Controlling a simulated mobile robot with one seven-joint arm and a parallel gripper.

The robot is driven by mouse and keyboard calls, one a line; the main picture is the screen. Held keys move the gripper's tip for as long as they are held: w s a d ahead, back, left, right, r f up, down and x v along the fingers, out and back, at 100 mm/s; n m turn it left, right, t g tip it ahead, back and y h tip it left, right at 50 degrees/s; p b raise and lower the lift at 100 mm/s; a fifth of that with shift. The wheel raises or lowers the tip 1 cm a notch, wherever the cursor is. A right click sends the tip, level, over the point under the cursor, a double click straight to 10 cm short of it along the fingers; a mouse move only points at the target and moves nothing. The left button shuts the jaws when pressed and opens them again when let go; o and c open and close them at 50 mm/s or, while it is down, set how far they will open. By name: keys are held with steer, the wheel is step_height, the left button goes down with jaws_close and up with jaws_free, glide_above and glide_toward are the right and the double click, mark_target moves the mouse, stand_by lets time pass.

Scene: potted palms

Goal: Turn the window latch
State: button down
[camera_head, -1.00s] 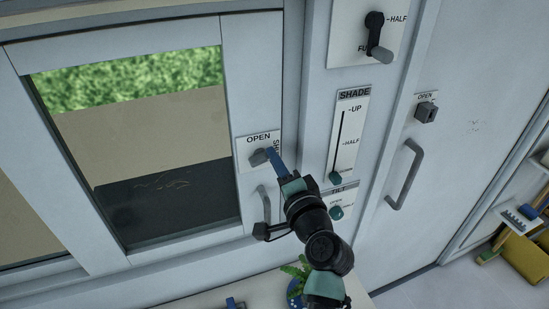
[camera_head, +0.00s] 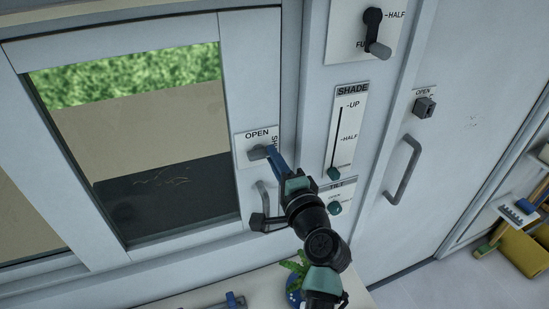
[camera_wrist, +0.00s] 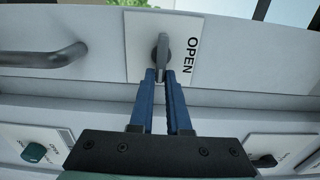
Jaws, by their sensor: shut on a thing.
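The window latch (camera_head: 259,152) is a small grey lever on a white plate (camera_head: 243,156) marked OPEN, with SHUT partly hidden at its right edge. The plate sits on the right frame of the sliding window (camera_head: 140,150). In the wrist view the latch (camera_wrist: 162,48) stands upright in the picture, pointing at the word OPEN's side of the plate. My gripper (camera_head: 273,156) comes from the lower right with its blue fingers at the latch. In the wrist view the gripper (camera_wrist: 163,78) is shut on the lower end of the latch lever.
A window pull handle (camera_head: 264,199) is just below the latch. To the right are the shade slider (camera_head: 333,172), tilt knob (camera_head: 335,208), a crank (camera_head: 377,48) and a door handle (camera_head: 404,170). A potted plant (camera_head: 294,284) stands below my arm.

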steer(key=c, duration=0.9)
jaws_free()
steer(key=b+v, duration=0.3)
steer(key=v, duration=1)
steer(key=shift+r, duration=0.1)
steer(key=a+r+n+t+h, duration=0.1)
steer(key=r+n+t, duration=0.15)
steer(key=r, duration=0.55)
steer(key=a+r+n+t, duration=0.1)
steer(key=a+r+n, duration=0.1)
steer(key=r+n, duration=0.35)
steer(key=a+r+n+t+h, duration=0.1)
steer(key=r+n, duration=0.1)
steer(key=r, duration=0.7)
steer(key=s+r+n+t+h, duration=0.1)
steer(key=s+r+t, duration=0.1)
steer(key=r, duration=0.3)
steer(key=s+a+r+n+t+h, duration=0.1)
steer(key=s+r+n, duration=0.1)
steer(key=s+r, duration=0.3)
steer(key=s+a+r+n+t+h, duration=0.1)
steer(key=s+r+t, duration=0.1)
steer(key=s+r, duration=0.2)
steer(key=shift+s+a+r+n+t+h+b, duration=0.1)
steer(key=shift+s+r+n+t+h+b, duration=0.1)
steer(key=shift+r, duration=0.3)
steer(key=shift+s+a+r+n+t+h+b, duration=0.1)
steer(key=shift+r+t, duration=0.05)
steer(key=shift+r, duration=0.35)
